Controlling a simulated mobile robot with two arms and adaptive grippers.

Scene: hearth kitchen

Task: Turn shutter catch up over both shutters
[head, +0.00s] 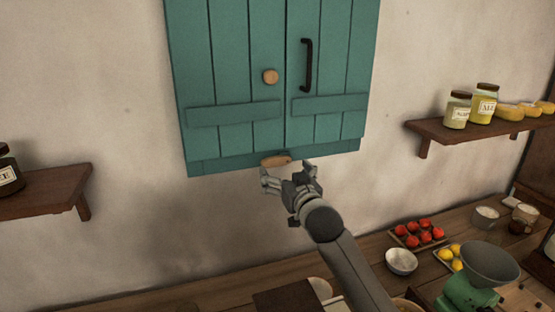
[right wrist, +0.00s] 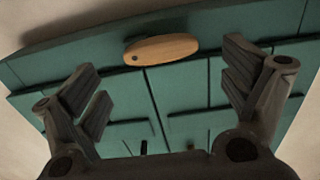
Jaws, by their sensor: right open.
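The teal shutters (head: 235,70) are shut side by side on the wall, with a seam between them. The shutter catch (head: 276,160), a small oblong piece of light wood, lies about level across the bottom edge at the seam. It also shows in the right wrist view (right wrist: 161,48), with a dark pivot dot near its left end. My right gripper (head: 289,172) is open just below the catch. In the right wrist view its fingers (right wrist: 165,85) are spread wide with the catch beyond and between them, apart from both. My left gripper is not in view.
A round wooden knob (head: 270,76) and a black handle (head: 307,64) stand out from the shutters. Wall shelves with jars flank them at left (head: 45,192) and right (head: 470,130). Below is a counter with a tomato tray (head: 419,234), bowl (head: 401,261) and green scale (head: 470,290).

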